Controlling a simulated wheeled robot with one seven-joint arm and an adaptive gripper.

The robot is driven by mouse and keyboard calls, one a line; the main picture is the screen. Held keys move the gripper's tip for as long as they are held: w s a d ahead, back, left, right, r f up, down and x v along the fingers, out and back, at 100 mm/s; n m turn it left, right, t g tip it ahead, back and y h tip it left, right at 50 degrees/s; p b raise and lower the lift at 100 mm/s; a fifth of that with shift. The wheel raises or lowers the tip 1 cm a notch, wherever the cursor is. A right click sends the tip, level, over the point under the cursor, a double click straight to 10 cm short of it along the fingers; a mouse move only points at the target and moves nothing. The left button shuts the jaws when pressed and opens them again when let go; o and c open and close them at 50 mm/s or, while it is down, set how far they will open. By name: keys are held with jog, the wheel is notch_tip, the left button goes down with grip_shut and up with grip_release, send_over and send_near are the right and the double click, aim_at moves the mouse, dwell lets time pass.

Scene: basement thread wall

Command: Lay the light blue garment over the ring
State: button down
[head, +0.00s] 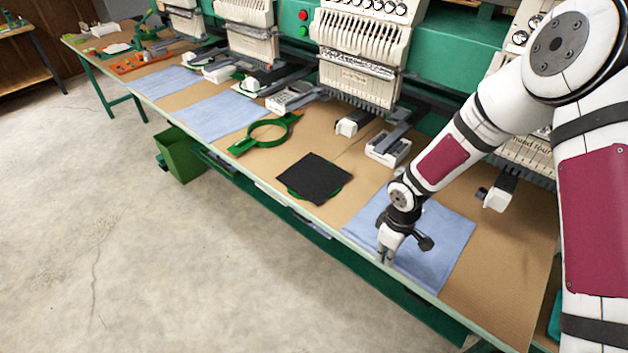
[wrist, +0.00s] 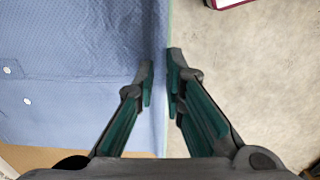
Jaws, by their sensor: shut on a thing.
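A light blue garment (head: 445,247) lies flat on the table's front right, partly covered by my arm. In the wrist view the garment (wrist: 75,60) fills the left side, with white buttons near its left edge. My gripper (head: 386,258) is at the garment's front edge, by the table edge. In the wrist view my gripper (wrist: 161,72) has its fingertips close together, shut on the garment's edge. A bare green ring (head: 242,146) lies on the table left of centre. A black cloth (head: 315,177) covers another green ring (head: 340,192) between it and the garment.
Two more light blue garments (head: 213,117) (head: 162,84) lie further left. Embroidery machine heads (head: 358,60) stand along the back of the table (head: 500,285). A green bin (head: 183,156) stands below the front edge. The concrete floor (head: 150,250) in front is clear.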

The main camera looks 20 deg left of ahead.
jog(key=shift+r+p, duration=0.5)
jog(key=shift+r, duration=2)
